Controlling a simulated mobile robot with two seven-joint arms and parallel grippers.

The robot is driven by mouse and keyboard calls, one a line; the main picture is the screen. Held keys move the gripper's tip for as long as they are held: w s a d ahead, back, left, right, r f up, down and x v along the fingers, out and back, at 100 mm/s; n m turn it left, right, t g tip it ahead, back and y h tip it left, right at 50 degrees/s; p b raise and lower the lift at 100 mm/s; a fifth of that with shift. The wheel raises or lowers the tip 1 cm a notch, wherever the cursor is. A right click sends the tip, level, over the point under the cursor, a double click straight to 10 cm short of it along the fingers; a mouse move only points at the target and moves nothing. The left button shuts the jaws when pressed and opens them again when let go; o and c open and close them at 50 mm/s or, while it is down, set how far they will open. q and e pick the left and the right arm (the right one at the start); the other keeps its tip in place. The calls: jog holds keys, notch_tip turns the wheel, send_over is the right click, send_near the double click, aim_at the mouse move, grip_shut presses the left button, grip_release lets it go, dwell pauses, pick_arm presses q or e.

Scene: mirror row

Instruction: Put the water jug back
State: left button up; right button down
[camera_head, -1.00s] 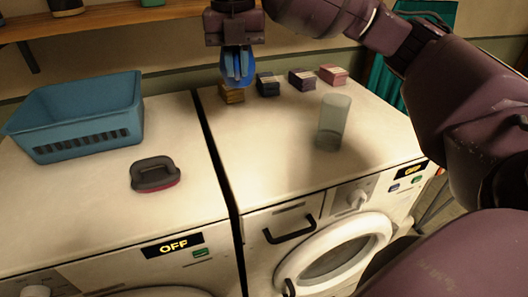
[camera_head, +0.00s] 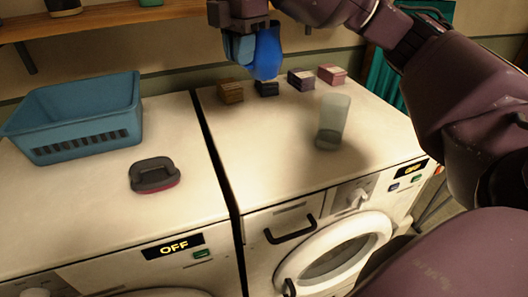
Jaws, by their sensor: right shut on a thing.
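A tall, clear, pale vessel (camera_head: 332,120), which I take for the water jug, stands on the right washing machine's top (camera_head: 280,165), towards its right side. My right gripper (camera_head: 254,50) is at the top middle, above the back of the right machine. It is shut on a bright blue thing (camera_head: 268,54), whose exact kind I cannot tell. The gripper and the blue thing are apart from the clear vessel, behind it and to its left. My left gripper is not in view.
Several small boxes, including a brown one (camera_head: 230,91) and a pink one (camera_head: 332,75), line the back of the right machine. A blue basket (camera_head: 75,115) and a dark-handled brush (camera_head: 155,175) are on the left machine. A wooden shelf (camera_head: 105,19) runs along the wall.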

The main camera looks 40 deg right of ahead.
jog(key=shift+f, duration=0.2)
notch_tip(320, 180, down, 20)
jog(key=shift+r, duration=0.25)
dwell(0.4)
jog(key=shift+f, duration=0.15)
jog(key=c, duration=1.1)
grip_release()
jog(key=shift+c, duration=0.2)
notch_tip(320, 180, up, 12)
